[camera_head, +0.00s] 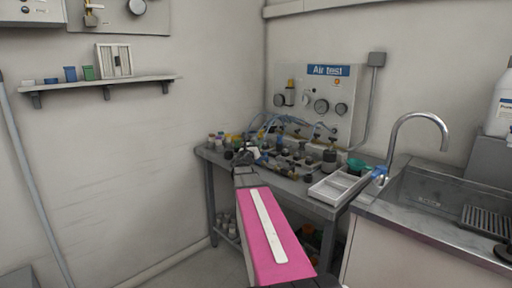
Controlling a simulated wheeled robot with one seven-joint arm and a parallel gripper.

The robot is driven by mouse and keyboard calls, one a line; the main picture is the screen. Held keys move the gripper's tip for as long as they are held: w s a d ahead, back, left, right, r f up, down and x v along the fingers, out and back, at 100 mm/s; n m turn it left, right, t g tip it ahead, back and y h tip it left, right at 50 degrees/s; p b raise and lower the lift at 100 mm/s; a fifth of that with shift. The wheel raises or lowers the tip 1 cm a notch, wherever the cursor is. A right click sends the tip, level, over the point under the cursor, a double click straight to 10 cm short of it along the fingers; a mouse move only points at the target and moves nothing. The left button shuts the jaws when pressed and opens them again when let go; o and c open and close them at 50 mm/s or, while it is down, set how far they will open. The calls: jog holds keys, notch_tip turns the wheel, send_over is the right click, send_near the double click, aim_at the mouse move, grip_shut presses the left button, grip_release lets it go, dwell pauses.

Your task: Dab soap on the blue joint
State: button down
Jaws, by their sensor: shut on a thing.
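My pink arm reaches to the crowded bench, and my gripper (243,156) is at its far end, small and dark among the fittings. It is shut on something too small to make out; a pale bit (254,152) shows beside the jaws. Small blue parts (264,157) show among the dark fittings just right of the gripper; I cannot tell which is the blue joint, or whether anything touches it. A green cup-like thing (357,166) stands by the white tray, and a blue thing (380,173) sits at the sink's edge. I cannot tell which thing holds soap.
The Air test panel (318,103) with gauges and blue hoses stands behind the bench. A white divided tray (338,187) lies at the bench's right end. The sink (440,195) with its curved tap (419,118) is further right. A wall shelf (100,83) is at left.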

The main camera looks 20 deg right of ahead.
jog(key=shift+f, duration=0.6)
dwell(1.4)
jog(key=shift+r, duration=0.15)
jog(key=shift+r, duration=3.4)
